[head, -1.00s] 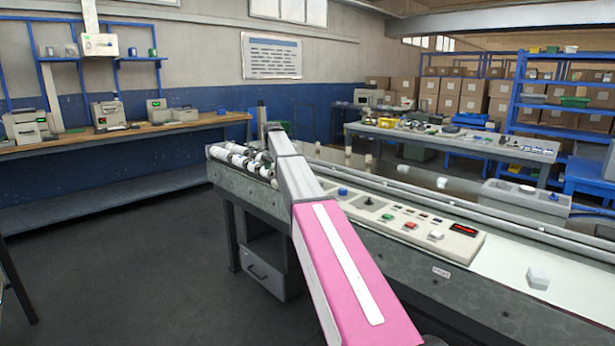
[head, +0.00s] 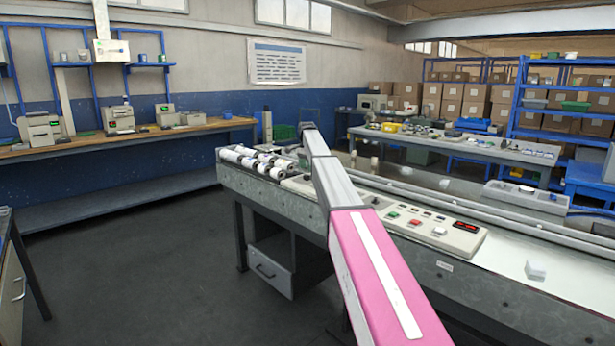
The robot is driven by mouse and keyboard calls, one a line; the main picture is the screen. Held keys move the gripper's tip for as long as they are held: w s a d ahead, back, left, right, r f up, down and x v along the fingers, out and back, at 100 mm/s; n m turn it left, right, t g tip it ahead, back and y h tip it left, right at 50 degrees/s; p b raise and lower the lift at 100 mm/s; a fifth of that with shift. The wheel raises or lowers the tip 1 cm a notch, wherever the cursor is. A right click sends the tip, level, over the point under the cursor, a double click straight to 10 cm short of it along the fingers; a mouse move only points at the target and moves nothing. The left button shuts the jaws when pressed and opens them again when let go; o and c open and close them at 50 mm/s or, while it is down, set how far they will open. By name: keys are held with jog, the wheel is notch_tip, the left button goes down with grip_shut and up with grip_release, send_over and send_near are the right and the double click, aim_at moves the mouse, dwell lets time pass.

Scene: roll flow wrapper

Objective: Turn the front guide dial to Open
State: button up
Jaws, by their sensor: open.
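The wrapper's control panel (head: 455,240) lies on top of the long grey machine. A small dark dial (head: 373,200) shows on it just right of my arm. I cannot tell whether this is the front guide dial, and its setting is too small to read. My pink and grey arm reaches over the machine and covers the panel's left-middle part. My gripper is not visible; the far end of the arm hides it.
White rollers (head: 262,160) sit at the machine's left end. Green and red buttons (head: 414,222), a white knob (head: 439,231) and a red display (head: 467,225) are on the panel. A white block (head: 536,269) lies on the right bed. The floor at left is clear.

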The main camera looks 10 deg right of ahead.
aim_at(307, 175)
notch_tip(307, 175, down, 4)
jog(key=shift+f, duration=0.25)
jog(key=c, duration=0.9)
